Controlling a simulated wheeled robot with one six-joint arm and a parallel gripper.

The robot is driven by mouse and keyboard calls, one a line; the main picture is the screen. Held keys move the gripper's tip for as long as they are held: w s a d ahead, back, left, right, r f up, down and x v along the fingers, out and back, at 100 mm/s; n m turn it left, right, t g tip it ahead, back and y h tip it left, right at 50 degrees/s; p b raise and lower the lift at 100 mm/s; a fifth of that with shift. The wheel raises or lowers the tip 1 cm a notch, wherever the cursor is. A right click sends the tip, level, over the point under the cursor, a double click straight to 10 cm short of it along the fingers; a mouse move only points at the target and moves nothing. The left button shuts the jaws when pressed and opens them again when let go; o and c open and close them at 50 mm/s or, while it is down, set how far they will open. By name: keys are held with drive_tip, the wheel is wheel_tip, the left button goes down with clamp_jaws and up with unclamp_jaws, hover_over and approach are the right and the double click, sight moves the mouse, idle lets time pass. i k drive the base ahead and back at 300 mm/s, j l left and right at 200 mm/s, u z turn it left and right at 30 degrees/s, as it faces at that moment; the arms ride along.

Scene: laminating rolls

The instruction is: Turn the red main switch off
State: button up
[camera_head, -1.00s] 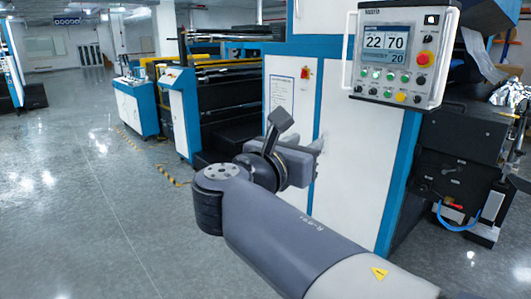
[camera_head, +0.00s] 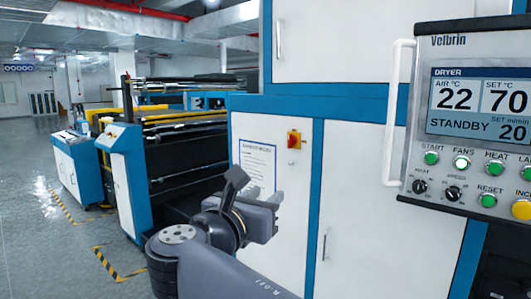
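My gripper (camera_head: 276,214) is below and slightly left of the switch in the picture, in front of the white cabinet. It is apart from the switch and seems to hold nothing. Its fingers are seen from behind, so their opening is unclear.
A control panel (camera_head: 460,120) with a display and green buttons juts out at right, with a white handle (camera_head: 397,110) beside it. A printed notice (camera_head: 254,165) is left of the switch. A roller machine (camera_head: 185,150) stands further left. Open floor (camera_head: 40,240) lies at far left.

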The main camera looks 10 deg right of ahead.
sight(292, 140)
drive_tip(key=i+z, duration=0.15)
drive_tip(key=i, duration=0.45)
drive_tip(key=i+j+z, duration=0.15)
drive_tip(key=i, duration=0.45)
drive_tip(key=i+j+z, duration=0.15)
drive_tip(key=i, duration=0.4)
drive_tip(key=j, duration=0.1)
